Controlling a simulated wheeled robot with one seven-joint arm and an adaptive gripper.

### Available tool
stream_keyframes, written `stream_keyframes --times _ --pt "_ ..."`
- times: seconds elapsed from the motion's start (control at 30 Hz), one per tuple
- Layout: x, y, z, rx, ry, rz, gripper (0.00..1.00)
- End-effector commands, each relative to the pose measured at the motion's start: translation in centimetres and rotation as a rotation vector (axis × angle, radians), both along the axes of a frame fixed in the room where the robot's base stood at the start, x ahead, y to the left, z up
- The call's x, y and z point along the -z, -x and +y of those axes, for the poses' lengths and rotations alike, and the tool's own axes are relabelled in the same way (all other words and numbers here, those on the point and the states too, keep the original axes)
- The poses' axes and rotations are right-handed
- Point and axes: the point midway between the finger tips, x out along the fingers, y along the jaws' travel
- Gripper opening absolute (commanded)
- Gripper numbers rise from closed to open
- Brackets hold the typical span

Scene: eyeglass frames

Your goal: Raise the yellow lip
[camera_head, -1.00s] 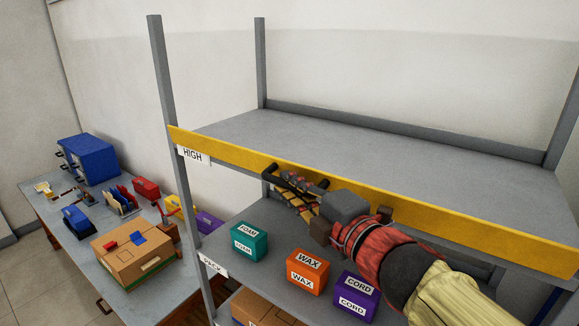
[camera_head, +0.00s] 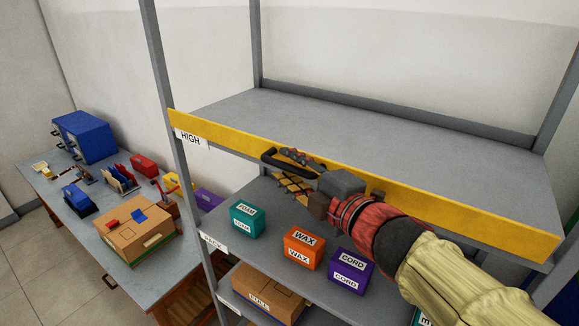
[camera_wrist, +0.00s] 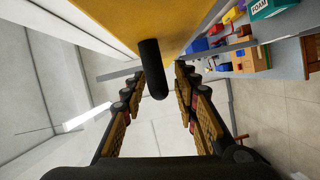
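The yellow lip (camera_head: 450,207) is a long bar along the front edge of the upper shelf, beside the HIGH label. It fills the top of the wrist view (camera_wrist: 145,18). A black handle (camera_head: 268,159) sticks out from its front; its rounded end shows in the wrist view (camera_wrist: 153,72). My gripper (camera_head: 292,170) is at the lip's front near this handle. In the wrist view my gripper (camera_wrist: 160,78) has its fingers spread, with the handle end between the tips and gaps on both sides. My arm hides part of the lip in the head view.
Below, the shelf holds a teal FOAM box (camera_head: 246,222), an orange WAX box (camera_head: 302,249) and a purple CORD box (camera_head: 350,271). A grey post (camera_head: 170,80) stands at the left. A workbench (camera_head: 90,235) carries a carton (camera_head: 137,236) and blue drawers (camera_head: 85,138). The upper shelf (camera_head: 330,135) is bare.

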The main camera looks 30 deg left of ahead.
Motion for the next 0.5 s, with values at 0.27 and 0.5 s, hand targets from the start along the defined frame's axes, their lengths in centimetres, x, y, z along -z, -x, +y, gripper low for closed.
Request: stream_keyframes --times 0.27,0.5 --pt "0.0 0.1 -0.2 0.001 0.001 0.000 0.30" --pt "-0.3 1.3 -3.1 0.002 0.000 -0.004 0.30"
